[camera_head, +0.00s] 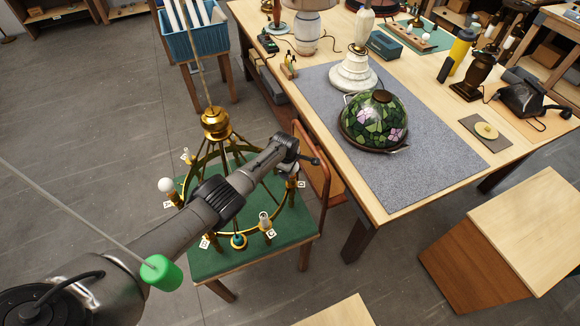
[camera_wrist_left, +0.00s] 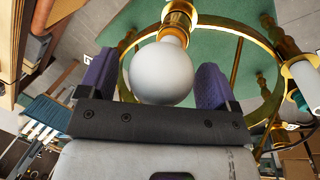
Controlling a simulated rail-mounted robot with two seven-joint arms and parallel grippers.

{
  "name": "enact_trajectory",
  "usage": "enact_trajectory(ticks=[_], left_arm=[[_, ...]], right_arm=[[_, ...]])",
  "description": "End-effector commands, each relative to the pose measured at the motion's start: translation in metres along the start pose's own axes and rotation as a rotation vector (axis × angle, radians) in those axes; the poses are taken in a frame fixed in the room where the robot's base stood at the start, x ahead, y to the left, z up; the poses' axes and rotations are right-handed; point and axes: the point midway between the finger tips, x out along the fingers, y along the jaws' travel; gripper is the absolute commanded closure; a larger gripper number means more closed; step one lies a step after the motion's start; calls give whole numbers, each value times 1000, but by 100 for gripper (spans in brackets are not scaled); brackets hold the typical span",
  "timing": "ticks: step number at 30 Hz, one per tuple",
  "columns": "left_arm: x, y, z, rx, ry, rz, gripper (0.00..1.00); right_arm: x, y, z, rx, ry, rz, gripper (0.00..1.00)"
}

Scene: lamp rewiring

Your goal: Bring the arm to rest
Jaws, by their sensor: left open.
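A brass chandelier (camera_head: 216,125) hangs on a cord over a green-topped stand (camera_head: 210,265). Its ring carries several lamp sockets with small white letter tags. A white round bulb (camera_head: 166,185) sits at its left side. My left arm reaches in from the lower left across the chandelier, and its gripper end is at the ring's right side. In the left wrist view my left gripper (camera_wrist_left: 155,78) is open, with purple fingers on either side of a white bulb (camera_wrist_left: 162,75) in a brass socket (camera_wrist_left: 180,18). I cannot tell whether the fingers touch it. My right gripper is not in view.
A workbench (camera_head: 420,190) holds a grey mat (camera_head: 430,165), a stained-glass shade (camera_head: 374,121), a white lamp base (camera_head: 354,70) and a yellow bottle (camera_head: 461,48). A blue bin (camera_head: 195,42) stands behind. A green cylinder (camera_head: 161,272) hangs on a cord near my arm. Wooden boxes (camera_head: 500,240) stand at right.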

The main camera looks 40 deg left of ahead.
Motion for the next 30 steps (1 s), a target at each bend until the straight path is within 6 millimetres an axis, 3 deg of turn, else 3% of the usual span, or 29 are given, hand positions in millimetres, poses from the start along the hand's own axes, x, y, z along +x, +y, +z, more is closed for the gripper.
enact_trajectory(ticks=[5, 18, 25, 30], left_arm=[[2, 0, 0, 103, -26, 0, 16], [4, 4, 1, 604, -141, 1, 16], [2, 5, 1, 710, -165, 1, 16], [7, 5, 3, 888, -208, 1, 16]], right_arm=[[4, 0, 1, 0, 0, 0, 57], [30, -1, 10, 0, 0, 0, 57], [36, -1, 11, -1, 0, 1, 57], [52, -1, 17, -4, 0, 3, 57]])
